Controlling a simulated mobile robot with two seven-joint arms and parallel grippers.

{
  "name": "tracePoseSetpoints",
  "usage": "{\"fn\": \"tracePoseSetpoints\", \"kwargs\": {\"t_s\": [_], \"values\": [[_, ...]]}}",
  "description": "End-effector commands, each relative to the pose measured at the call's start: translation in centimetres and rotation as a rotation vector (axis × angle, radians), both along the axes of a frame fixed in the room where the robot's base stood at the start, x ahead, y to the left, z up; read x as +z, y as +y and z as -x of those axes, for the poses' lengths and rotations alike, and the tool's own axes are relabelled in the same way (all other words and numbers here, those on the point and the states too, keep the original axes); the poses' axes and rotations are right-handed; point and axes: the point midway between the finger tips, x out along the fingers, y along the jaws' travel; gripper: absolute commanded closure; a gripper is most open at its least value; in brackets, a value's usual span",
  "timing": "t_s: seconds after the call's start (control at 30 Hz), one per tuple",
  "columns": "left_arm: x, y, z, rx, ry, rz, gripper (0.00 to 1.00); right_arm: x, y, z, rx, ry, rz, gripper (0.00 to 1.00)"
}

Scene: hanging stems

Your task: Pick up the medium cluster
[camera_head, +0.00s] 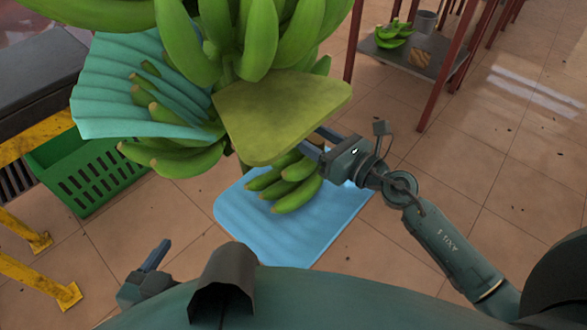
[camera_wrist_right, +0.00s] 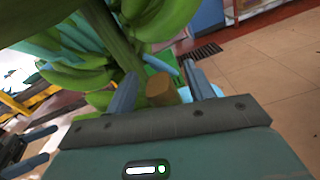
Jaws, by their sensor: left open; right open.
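A hanging banana stem bears several green clusters in the head view. A large cluster (camera_head: 262,40) is at the top. Another cluster (camera_head: 180,160) sits lower left, partly under a teal ribbed sheet. A smaller cluster (camera_head: 290,185) shows below the olive sheet, over the blue mat; I cannot tell which is the medium one or whether this one touches the mat. My right gripper (camera_head: 316,142) is open beside the olive sheet, its tips partly hidden. In the right wrist view its fingers (camera_wrist_right: 160,92) stand either side of a brown stub (camera_wrist_right: 160,88). My left gripper (camera_head: 155,256) is open and empty, lower left.
The teal sheet (camera_head: 110,90) and olive sheet (camera_head: 275,115) stick out among the clusters. A blue mat (camera_head: 300,235) lies below. A green crate (camera_head: 75,175) and yellow-legged table (camera_head: 38,60) stand left. A shelf (camera_head: 375,50) with bananas stands behind. Floor at right is clear.

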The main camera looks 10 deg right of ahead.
Motion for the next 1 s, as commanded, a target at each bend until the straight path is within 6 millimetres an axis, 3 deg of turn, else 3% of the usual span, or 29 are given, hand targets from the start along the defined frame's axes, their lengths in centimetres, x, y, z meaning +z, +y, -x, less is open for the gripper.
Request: {"fn": "tracePoseSetpoints", "kwargs": {"t_s": [0.1,0.73,1.0], "values": [[-0.05,0.02,0.04,0.001,0.001,0.0,0.27,-0.04,0.0,0.03,0.0,0.0,0.0,0.48],[-0.1,0.01,0.1,0.0,0.004,-0.001,0.27,-0.03,-0.02,0.07,0.0,0.0,0.0,0.99],[-0.06,-0.03,0.1,0.001,0.004,0.0,0.27,0.31,-0.01,0.01,0.0,-0.004,-0.006,1.0]]}}
